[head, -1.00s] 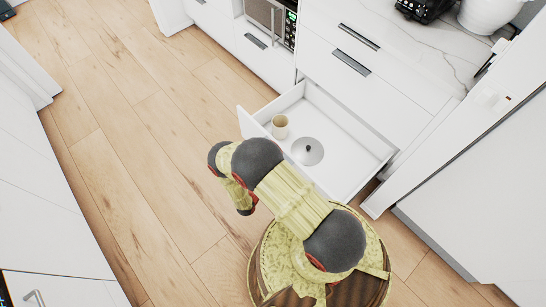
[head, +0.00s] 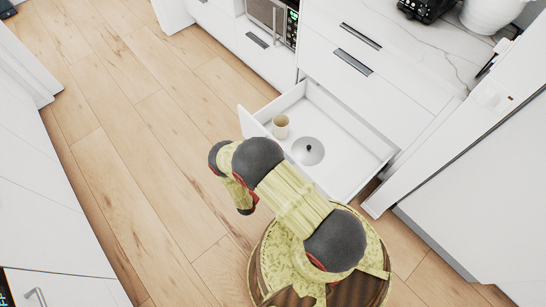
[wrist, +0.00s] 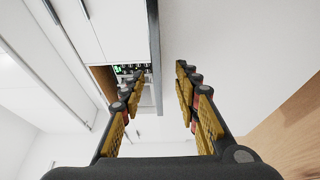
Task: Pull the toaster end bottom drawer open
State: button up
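The bottom drawer (head: 350,178) below the worktop stands pulled well out in the head view. A tan cup (head: 280,126) and a round grey lid-like disc with a dark knob (head: 308,151) are inside it. My arm reaches in front of the drawer, and my gripper is hidden in the head view behind the arm. In the wrist view my gripper (wrist: 160,75) is open, its two yellow-padded fingers spread apart. A dark handle strip (wrist: 154,45) on a white front shows between the fingers, with a visible gap to each one.
Closed drawers with dark handles (head: 353,62) are above the open drawer. A black appliance (head: 427,8) stands on the marble worktop (head: 415,45). A microwave (head: 270,18) is in the cabinet at left. A white panel (head: 470,125) stands close to the right. Wood floor (head: 140,130) is clear at left.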

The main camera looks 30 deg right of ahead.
jog(key=v, duration=1.2)
dwell(0.6)
